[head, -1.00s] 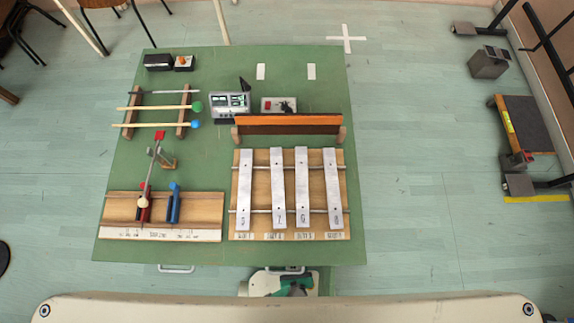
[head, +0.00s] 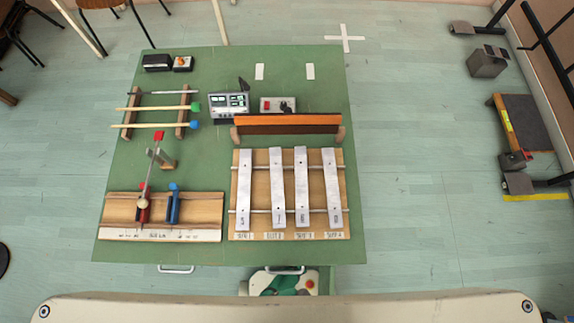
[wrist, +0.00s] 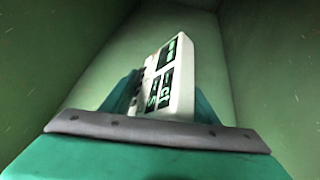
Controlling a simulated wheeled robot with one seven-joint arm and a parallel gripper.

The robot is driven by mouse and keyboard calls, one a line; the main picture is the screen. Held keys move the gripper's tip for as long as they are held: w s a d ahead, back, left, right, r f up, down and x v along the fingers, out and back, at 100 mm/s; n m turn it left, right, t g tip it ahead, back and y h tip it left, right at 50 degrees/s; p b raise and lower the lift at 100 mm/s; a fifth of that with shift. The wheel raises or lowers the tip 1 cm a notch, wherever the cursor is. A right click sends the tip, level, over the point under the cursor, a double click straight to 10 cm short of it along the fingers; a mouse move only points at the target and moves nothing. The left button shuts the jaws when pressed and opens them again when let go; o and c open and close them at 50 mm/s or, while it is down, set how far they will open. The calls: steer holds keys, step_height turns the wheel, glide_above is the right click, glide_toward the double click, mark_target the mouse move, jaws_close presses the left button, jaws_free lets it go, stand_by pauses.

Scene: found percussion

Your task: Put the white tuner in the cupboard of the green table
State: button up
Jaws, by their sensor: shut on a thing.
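The white tuner (wrist: 172,75), with dark green display panels, is between the teal fingers of my gripper (wrist: 165,100) in the wrist view. The gripper is shut on it and the tuner stands tilted. Green walls (wrist: 245,60) surround it on the sides and back, like the inside of a cupboard. I cannot tell whether the tuner touches the floor of this space. The green table (head: 210,70) fills the middle of the head view. Its cupboard interior, my gripper and the tuner are hidden there; only part of my arm shows below the front edge.
On the tabletop are a grey device with screens (head: 229,104), metal bars on a wooden frame (head: 301,190), a wooden rail (head: 290,124), mallets (head: 155,125) and a wooden block with clamps (head: 165,208). A handle (head: 175,269) juts from the front edge. Floor lies open right of the table.

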steer(key=shift+f, duration=1.75)
steer(key=o, duration=1.3)
steer(key=shift+o, duration=0.2)
steer(key=shift+r, duration=0.15)
steer(key=shift+s+r, duration=0.15)
steer(key=shift+s, duration=0.1)
steer(key=v, duration=1.1)
steer(key=shift+s+d, duration=0.1)
steer(key=shift+d, duration=0.05)
steer(key=shift+s, duration=0.1)
